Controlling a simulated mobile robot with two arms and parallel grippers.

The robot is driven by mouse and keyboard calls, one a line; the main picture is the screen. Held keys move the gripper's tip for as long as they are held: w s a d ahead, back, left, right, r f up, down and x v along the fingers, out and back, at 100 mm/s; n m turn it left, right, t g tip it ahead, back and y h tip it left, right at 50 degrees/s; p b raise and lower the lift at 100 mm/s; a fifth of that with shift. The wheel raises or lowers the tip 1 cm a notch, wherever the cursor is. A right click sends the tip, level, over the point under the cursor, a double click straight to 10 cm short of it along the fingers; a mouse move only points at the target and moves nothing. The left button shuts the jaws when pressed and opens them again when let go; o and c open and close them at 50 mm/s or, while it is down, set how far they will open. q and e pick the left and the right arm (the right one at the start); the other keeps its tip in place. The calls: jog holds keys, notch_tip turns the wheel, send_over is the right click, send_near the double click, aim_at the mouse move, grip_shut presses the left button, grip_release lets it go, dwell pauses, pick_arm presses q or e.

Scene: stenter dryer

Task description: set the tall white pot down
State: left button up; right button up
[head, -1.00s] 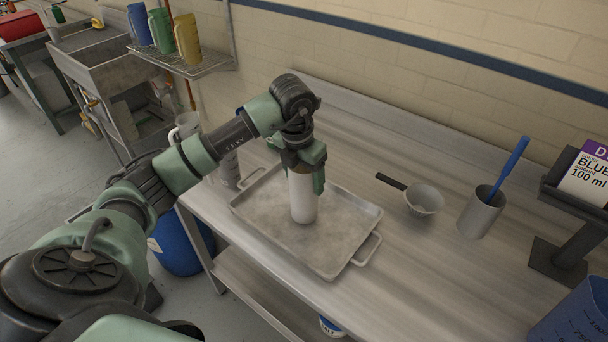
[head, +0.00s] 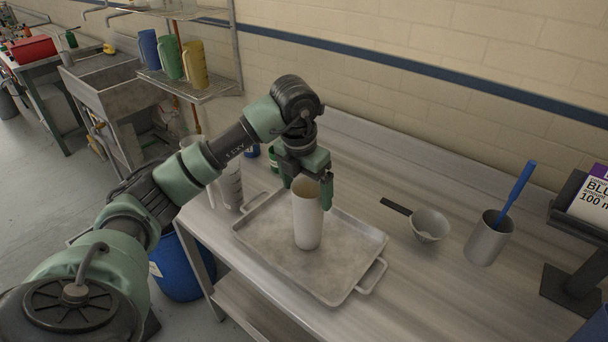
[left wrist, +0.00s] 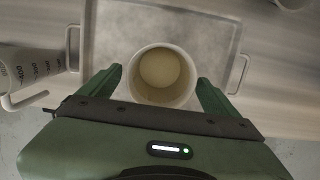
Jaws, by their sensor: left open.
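The tall white pot (head: 308,220) stands upright on the metal tray (head: 352,287), near the tray's middle. In the left wrist view I look down into the open mouth of the pot (left wrist: 162,76). My left gripper (head: 306,192) is open just above and behind the pot's rim. In the left wrist view its fingers (left wrist: 160,92) lie on either side of the pot, with gaps between. My right gripper does not show.
A small dark-handled strainer or ladle (head: 429,225) and a grey cup with a blue stick (head: 484,240) stand right of the tray. A marked measuring jug (head: 230,184) stands at its left. A dark stand (head: 572,285) is at far right.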

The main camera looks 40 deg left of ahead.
pick_arm(q)
notch_tip(320, 180, up, 8)
jog(key=s, duration=0.1)
jog(key=shift+f+b, duration=0.25)
jog(key=shift+b, duration=0.05)
jog(key=shift+s+f, duration=0.1)
jog(key=shift+s, duration=0.05)
